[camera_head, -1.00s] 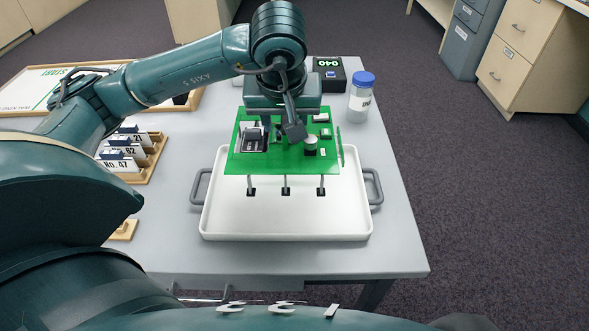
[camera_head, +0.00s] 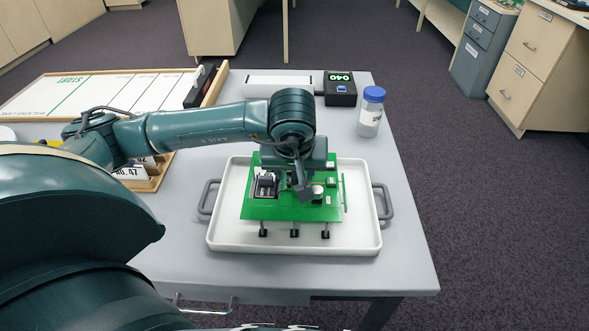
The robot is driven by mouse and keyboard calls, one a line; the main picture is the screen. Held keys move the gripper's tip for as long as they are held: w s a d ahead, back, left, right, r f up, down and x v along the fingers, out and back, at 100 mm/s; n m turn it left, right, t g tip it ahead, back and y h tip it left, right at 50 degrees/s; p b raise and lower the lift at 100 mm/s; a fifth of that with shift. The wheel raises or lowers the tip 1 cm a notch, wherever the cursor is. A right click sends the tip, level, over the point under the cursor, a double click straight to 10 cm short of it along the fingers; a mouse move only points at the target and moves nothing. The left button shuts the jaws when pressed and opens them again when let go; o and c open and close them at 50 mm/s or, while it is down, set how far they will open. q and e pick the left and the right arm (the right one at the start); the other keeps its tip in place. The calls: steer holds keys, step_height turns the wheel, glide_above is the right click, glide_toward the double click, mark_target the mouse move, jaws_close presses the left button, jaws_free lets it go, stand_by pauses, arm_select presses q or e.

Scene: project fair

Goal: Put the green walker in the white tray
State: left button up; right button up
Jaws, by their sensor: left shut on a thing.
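The green walker (camera_head: 270,212) is a flat green board with small parts on top and several thin legs with black feet along its near edge. It is over the middle of the white tray (camera_head: 230,238), inside the tray's outline. I cannot tell whether its feet touch the tray floor. My left gripper (camera_head: 302,186) reaches down onto the board from above and is shut on it. The gripper body hides the walker's far part. My right gripper is not in view.
The tray has grey handles (camera_head: 384,200) on both sides. A blue-capped bottle (camera_head: 371,112) and a black box with a green display (camera_head: 340,89) stand behind at the right. A wooden rack with number cards (camera_head: 139,171) and a long white board (camera_head: 110,92) lie left.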

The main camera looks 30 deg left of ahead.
arm_select(q)
steer(key=o, duration=0.7)
steer(key=shift+f, duration=0.1)
steer(key=shift+c, duration=0.2)
steer(key=o, duration=0.4)
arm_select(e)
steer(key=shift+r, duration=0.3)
arm_select(q)
steer(key=shift+r, duration=0.35)
steer(key=shift+p+v, duration=0.75)
steer(key=shift+v, duration=5.1)
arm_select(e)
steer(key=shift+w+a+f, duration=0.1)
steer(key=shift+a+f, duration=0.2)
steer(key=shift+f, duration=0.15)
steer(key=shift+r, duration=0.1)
